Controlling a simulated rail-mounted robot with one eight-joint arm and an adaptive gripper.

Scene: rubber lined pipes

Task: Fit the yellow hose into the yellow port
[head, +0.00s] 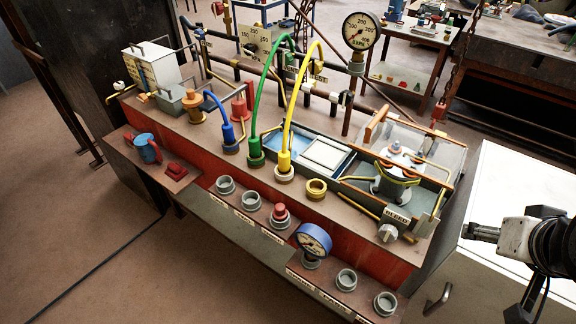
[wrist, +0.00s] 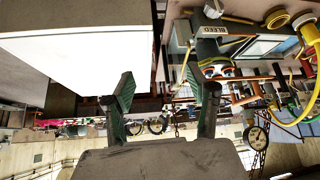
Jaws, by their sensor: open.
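The yellow hose (head: 321,62) arches from the pipework at the back down to a yellow plug end (head: 284,160). The yellow port (head: 316,189) is an open, empty ring just right of that end, near the bench's front edge. In the wrist view the yellow hose (wrist: 311,82) curves at the right edge, and the yellow port (wrist: 277,18) shows at the upper right. My gripper (head: 470,232) is far to the right of both, above a white-topped cabinet. Its two fingers (wrist: 166,92) are spread apart with nothing between them.
Green (head: 257,105) and blue (head: 220,104) hoses stand left of the yellow one. A clear-sided box with an orange frame (head: 443,186) lies between my gripper and the yellow port. A blue gauge (head: 313,239) and several grey sockets line the lower front shelf.

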